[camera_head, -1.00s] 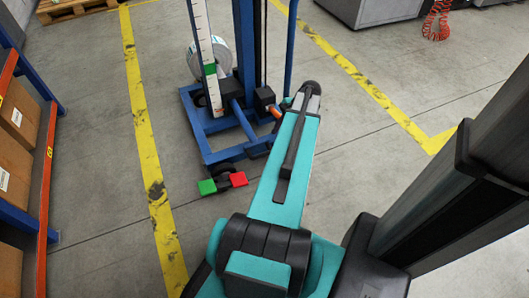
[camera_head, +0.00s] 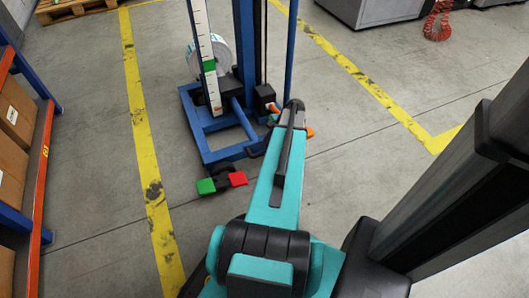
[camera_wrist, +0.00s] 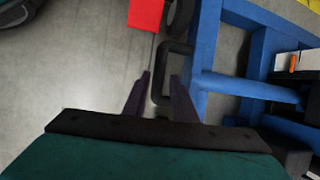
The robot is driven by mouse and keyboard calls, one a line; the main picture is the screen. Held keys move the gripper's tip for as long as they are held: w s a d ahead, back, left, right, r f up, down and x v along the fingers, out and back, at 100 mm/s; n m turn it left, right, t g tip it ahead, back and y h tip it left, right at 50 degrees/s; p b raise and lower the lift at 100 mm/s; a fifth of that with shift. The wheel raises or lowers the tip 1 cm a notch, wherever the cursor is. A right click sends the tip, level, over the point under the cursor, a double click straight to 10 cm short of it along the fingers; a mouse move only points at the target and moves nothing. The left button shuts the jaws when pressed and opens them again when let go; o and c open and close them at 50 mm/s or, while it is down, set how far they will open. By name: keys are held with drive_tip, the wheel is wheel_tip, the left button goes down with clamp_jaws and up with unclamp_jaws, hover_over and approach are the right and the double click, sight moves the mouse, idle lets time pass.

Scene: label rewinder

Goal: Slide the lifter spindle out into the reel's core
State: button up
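The blue lifter (camera_head: 205,135) stands ahead in the head view, its mast rising beyond the top edge. A white reel (camera_head: 222,58) shows behind the lifter's white scale. I cannot make out the spindle or the reel's core. A black bent handle (camera_wrist: 174,46) shows beside the lifter's blue frame (camera_wrist: 208,55) in the wrist view. My gripper (camera_wrist: 160,95) is open. The handle's near end lies between its fingers in the picture; I cannot tell contact or depth.
A red pedal (camera_head: 237,179) and a green pedal (camera_head: 206,186) sit at the lifter's near end; the red one also shows in the wrist view (camera_wrist: 146,14). Shelving with boxes (camera_head: 15,115) stands left. Open floor lies right of the lifter.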

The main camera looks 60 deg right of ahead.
drive_tip(key=shift+x, duration=1.1)
